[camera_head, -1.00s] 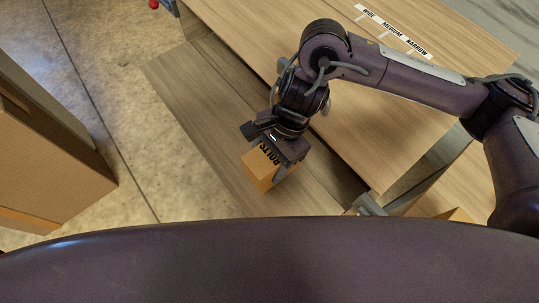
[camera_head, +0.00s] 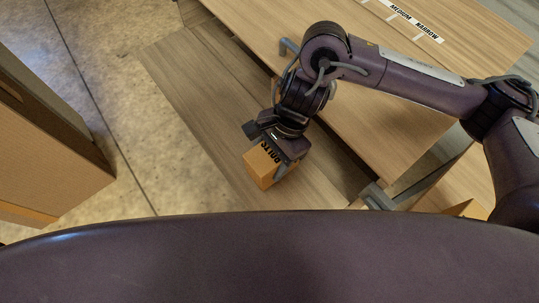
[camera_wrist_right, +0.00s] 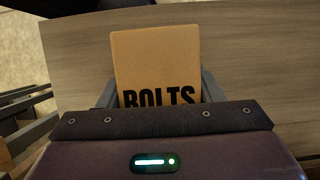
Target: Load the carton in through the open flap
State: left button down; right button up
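An orange-brown carton (camera_head: 262,168) lettered BOLTS is in my right gripper (camera_head: 278,158). In the right wrist view the carton (camera_wrist_right: 156,68) sits between the two grey fingers of my right gripper (camera_wrist_right: 158,92), one along each side. The carton is over a long wooden panel (camera_head: 205,118), lower than the labelled wooden top; I cannot tell whether it touches the panel. This panel may be the open flap, but its opening is not clear to see. My left gripper is not in view.
The wooden top (camera_head: 385,110) carries a label strip (camera_head: 414,22) reading MEDIUM and NARROW. A grey metal bracket (camera_head: 376,196) stands at the lower right, with another orange-brown box corner (camera_head: 467,209) beside it. A large cardboard-coloured box (camera_head: 50,150) stands at the left. Bare floor (camera_head: 130,100) lies between.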

jog(key=o, duration=0.5)
notch_tip(320, 180, up, 20)
jog(key=shift+p, duration=0.4)
dwell(0.4)
